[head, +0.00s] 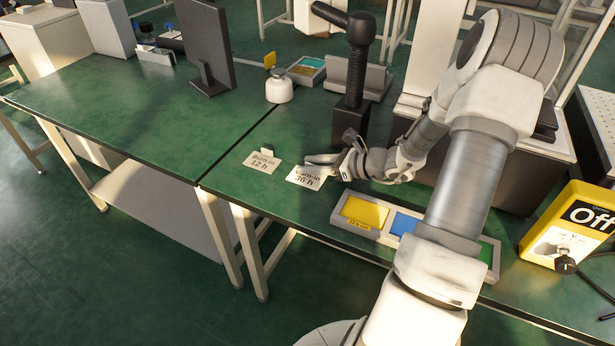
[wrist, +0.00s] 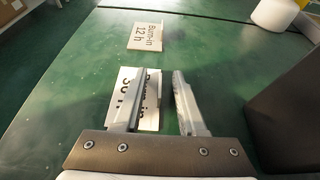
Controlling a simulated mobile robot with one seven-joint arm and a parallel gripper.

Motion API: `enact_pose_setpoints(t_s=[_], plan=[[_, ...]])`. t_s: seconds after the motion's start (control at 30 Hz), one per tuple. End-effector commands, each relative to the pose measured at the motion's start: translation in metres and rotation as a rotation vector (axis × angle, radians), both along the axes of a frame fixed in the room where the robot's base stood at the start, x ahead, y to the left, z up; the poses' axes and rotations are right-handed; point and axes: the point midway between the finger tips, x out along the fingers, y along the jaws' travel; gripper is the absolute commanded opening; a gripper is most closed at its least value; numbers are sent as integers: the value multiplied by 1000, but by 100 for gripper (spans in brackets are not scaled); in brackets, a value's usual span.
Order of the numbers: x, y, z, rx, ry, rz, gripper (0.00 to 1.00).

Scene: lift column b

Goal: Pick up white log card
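Two white cards lie on the green bench. One reads "Burn-in 12 h" (head: 262,162) and also shows in the wrist view (wrist: 146,37). The other reads "Burn-in 36 h" (head: 305,179); in the wrist view (wrist: 151,90) it lies under and between my fingers, its lettering partly covered by the left finger. My gripper (head: 312,159) is open, with a clear gap between its fingertips in the wrist view (wrist: 162,73). It is low over the 36 h card; I cannot tell whether it touches the card.
A tray with yellow, blue and green sections (head: 340,218) lies at the bench's front edge. A black post device (head: 352,105) stands behind my gripper, and a white round jar (head: 279,90) farther back. A yellow box marked "Off" (head: 570,222) is at right. The left bench is mostly clear.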

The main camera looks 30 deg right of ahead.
Motion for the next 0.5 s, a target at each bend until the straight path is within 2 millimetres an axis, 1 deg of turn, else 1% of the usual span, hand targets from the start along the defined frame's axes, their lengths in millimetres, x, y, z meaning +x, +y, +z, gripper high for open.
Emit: enact_pose_setpoints(t_s=[0.03,0.17,0.2,0.27,0.5], plan=[[0,0,0,0,0,0,40],[0,0,0,0,0,0,17],[0,0,0,-1,-1,0,9],[0,0,0,-1,-1,0,0],[0,0,0,-1,-1,0,0]])
